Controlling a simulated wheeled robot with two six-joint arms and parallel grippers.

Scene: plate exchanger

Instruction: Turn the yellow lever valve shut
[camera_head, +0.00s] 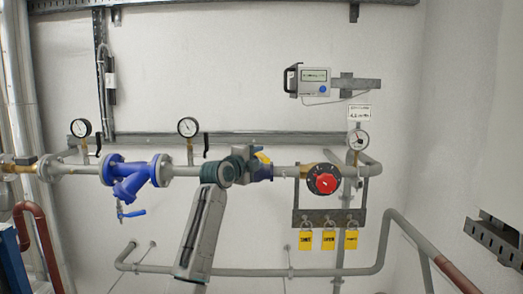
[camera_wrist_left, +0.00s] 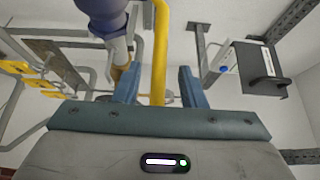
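The yellow lever (camera_wrist_left: 159,50) runs lengthwise through the left wrist view, between the two blue-grey fingers of my left gripper (camera_wrist_left: 158,74). The fingers are apart, with a visible gap on each side of the lever. In the head view a small part of the yellow lever (camera_head: 263,157) shows at the blue valve body (camera_head: 263,172) on the grey pipe. My left gripper (camera_head: 254,155) is in front of the valve there and hides much of it. My right gripper is in neither view.
A red round knob (camera_head: 325,181) is on the pipe to the right, above several yellow padlocks (camera_head: 329,240). A blue strainer (camera_head: 133,176) and gauges (camera_head: 188,127) are to the left. A grey meter box (camera_head: 313,80) is on the wall above.

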